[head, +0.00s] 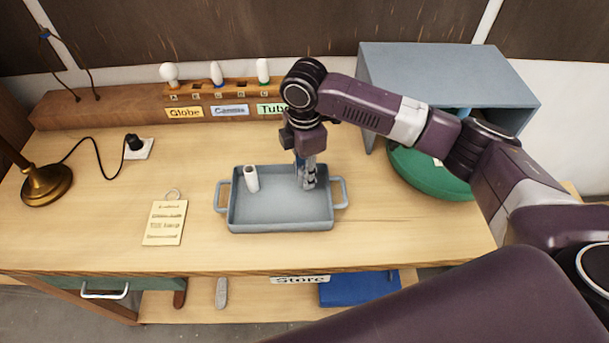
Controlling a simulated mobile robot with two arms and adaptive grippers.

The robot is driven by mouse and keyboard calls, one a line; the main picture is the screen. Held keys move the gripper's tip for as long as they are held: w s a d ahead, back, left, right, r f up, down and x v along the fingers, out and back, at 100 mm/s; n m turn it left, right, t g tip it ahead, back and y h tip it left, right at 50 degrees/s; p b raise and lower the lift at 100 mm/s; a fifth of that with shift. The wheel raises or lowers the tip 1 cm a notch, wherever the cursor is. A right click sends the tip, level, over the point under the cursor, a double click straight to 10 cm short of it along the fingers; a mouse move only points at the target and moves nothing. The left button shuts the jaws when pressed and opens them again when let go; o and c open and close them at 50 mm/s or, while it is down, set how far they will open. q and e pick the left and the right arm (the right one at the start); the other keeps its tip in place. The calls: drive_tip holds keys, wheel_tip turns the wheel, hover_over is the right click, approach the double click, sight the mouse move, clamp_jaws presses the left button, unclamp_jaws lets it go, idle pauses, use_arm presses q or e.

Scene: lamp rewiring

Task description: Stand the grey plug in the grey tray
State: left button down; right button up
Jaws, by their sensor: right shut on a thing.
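The grey tray (280,213) with two side handles lies on the middle of the wooden bench. My right gripper (307,180) points down inside the tray's outline, towards its right side. It is shut on the grey plug, which is small and mostly hidden by the fingers. I cannot tell whether the plug touches the tray floor. My left gripper is not in view.
A bulb rack (205,90) with labels stands behind the tray. A blue-grey open box (440,57) and green round object (420,172) are at right. A black plug on a white plate (138,147), brass lamp base (47,184) and paper note (165,223) lie left.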

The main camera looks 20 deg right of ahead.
drive_tip(key=shift+f, duration=1.1)
drive_tip(key=o, duration=0.9)
drive_tip(key=shift+f, duration=0.15)
drive_tip(key=shift+c, duration=0.2)
wheel_tip(320, 180, up, 11)
drive_tip(key=b, duration=0.2)
drive_tip(key=shift+a+b, duration=0.1)
drive_tip(key=shift+b, duration=0.2)
drive_tip(key=shift+r, duration=0.7)
